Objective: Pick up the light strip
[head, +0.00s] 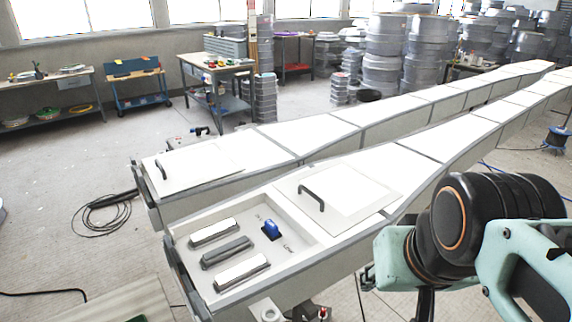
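Three bar-shaped pieces lie side by side in a shallow open recess at the near end of the front white mould. The back bar (213,233) has a pale top and grey sides. The middle bar (227,252) is darker grey. The front bar (241,272) has a pale, bright top. The frames do not show which of the pale bars is the light strip. All lie apart from my arm, which shows at the lower right in teal and black. My gripper's fingertips do not show, and nothing is seen held.
A second long mould (310,137) runs alongside. A black cable (103,211) lies coiled on the floor.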

